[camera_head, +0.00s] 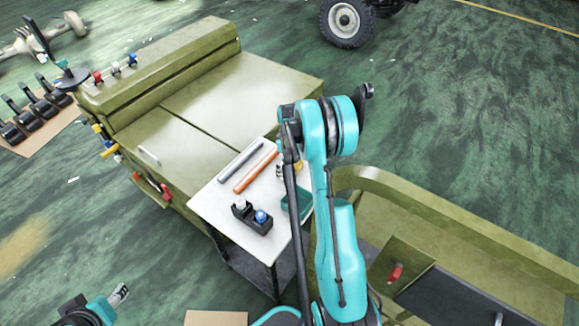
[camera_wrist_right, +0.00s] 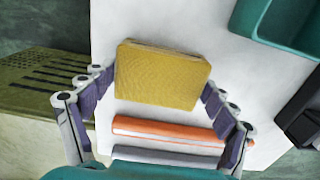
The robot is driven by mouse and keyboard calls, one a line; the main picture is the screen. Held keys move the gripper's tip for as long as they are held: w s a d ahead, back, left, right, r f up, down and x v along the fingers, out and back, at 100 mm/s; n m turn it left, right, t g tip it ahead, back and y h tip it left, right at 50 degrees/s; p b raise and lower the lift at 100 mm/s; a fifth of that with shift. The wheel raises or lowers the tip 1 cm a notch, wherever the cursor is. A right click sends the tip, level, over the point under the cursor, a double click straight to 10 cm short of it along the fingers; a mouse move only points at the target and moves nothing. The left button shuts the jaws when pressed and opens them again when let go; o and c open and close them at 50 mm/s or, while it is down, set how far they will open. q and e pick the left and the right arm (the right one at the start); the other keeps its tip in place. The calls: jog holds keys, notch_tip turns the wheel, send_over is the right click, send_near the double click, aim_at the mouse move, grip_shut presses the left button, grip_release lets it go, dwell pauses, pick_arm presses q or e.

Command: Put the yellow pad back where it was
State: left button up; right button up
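The yellow pad (camera_wrist_right: 160,75) lies flat in the right wrist view, above or on the white tabletop (camera_wrist_right: 105,30). In the head view only a small yellow patch (camera_head: 298,166) shows beside my right arm. My right gripper (camera_wrist_right: 158,82) has one finger at each short side of the pad, the tips at or very near its edges. I cannot tell whether they press on it. In the head view this gripper is hidden behind my arm. My left gripper (camera_head: 119,295) is at the lower left, away from the table; its finger opening is unclear.
An orange tube (camera_head: 256,171) and a grey tube (camera_head: 240,161) lie on the table. A teal tray (camera_head: 297,204) stands near the arm, and a black holder (camera_head: 251,217) with bottles is at the front. An olive chassis body (camera_head: 240,95) stands behind.

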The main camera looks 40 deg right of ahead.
aim_at(289, 165)
jog(key=shift+o, duration=1.4)
notch_tip(289, 165, up, 12)
jog(key=p, duration=0.4)
jog(key=s+a+r+t, duration=0.2)
jog(key=a+r, duration=0.7)
jog(key=s+a+r+m+t, duration=0.1)
jog(key=s+a+r+t, duration=0.1)
jog(key=s+a, duration=0.6)
jog(key=s+a+r+m+t, duration=0.2)
jog(key=s+a+r+t, duration=0.1)
jog(key=s+a, duration=0.5)
jog(key=shift+a, duration=1.15)
jog(key=shift+s, duration=0.1)
